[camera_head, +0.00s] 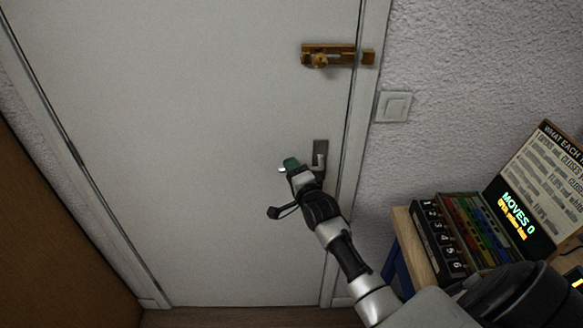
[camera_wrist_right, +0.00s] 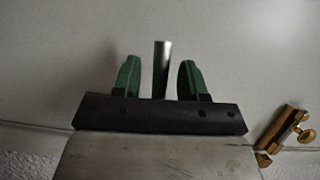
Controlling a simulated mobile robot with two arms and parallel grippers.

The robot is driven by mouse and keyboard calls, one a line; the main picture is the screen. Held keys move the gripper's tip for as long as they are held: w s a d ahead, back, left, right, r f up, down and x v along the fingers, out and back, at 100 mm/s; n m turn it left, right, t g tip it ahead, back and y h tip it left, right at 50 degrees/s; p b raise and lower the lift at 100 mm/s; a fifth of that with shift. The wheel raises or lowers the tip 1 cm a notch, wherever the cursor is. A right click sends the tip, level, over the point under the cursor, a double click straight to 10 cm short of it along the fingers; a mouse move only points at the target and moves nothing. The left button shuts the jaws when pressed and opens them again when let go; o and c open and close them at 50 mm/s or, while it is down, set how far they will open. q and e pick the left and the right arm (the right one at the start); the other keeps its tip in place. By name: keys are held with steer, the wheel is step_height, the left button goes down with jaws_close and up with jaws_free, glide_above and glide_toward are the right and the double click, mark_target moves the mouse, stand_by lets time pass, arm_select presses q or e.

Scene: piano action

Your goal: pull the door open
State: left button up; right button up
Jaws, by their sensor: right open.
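The white door (camera_head: 210,130) looks shut in its frame (camera_head: 353,120). Its metal handle plate (camera_head: 320,150) sits near the right edge, partly behind my right gripper. My right gripper (camera_head: 290,165) is at the handle with its green fingers open. In the right wrist view the handle lever (camera_wrist_right: 161,70) stands between the two fingers of the gripper (camera_wrist_right: 160,78), with a gap on each side. A brass bolt (camera_head: 322,58) is mounted higher on the door beside a brass keeper (camera_head: 368,57); it also shows in the wrist view (camera_wrist_right: 285,128). My left gripper is not in view.
A light switch (camera_head: 393,106) is on the wall right of the door. A small wooden table (camera_head: 405,240) at the right bears a numbered box (camera_head: 438,238), coloured pieces and a display reading "MOVES 0" (camera_head: 515,215). A brown wooden panel (camera_head: 50,240) stands at the left.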

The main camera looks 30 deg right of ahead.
steer(key=shift+w, duration=0.4)
jaws_close()
